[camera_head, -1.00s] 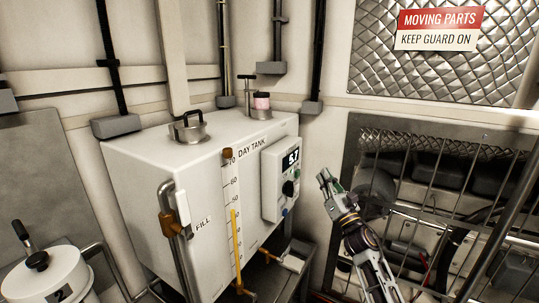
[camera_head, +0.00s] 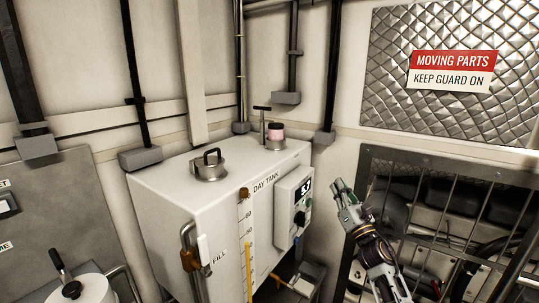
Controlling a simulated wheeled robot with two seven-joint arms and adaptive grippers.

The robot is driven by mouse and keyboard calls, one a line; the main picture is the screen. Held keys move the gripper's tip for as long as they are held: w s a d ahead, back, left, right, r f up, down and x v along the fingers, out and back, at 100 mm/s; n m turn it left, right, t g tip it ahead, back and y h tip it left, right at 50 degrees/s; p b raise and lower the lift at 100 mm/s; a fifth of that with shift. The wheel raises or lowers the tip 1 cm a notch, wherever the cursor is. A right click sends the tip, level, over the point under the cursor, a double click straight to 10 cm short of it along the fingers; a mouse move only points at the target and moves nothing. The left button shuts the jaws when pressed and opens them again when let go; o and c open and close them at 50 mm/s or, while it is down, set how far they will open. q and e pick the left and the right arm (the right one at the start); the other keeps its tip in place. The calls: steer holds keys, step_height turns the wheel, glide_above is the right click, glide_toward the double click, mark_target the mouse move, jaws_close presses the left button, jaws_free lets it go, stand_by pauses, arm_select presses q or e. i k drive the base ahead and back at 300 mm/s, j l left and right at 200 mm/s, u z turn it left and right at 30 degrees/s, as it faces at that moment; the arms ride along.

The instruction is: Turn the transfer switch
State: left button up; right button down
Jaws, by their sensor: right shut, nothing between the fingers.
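A pale control box (camera_head: 284,211) is mounted on the front of the white day tank (camera_head: 170,203). It has a lit display (camera_head: 305,187) and a black round knob (camera_head: 299,218) below it, with a small green spot beside the knob. No label for a transfer switch is readable, so I cannot tell whether this knob is it. My right gripper (camera_head: 338,186) is shut and empty, to the right of the box and apart from it, pointing up and left. My left gripper is out of view.
A barred guard (camera_head: 455,225) stands behind and right of my right arm, with dark machinery inside. A white canister (camera_head: 88,290) is at lower left. Vertical pipes run up the back wall.

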mark_target(300, 217)
steer(key=k+l, duration=0.25)
steer(key=k, duration=0.2)
steer(key=k+l, duration=0.2)
steer(key=k, duration=0.3)
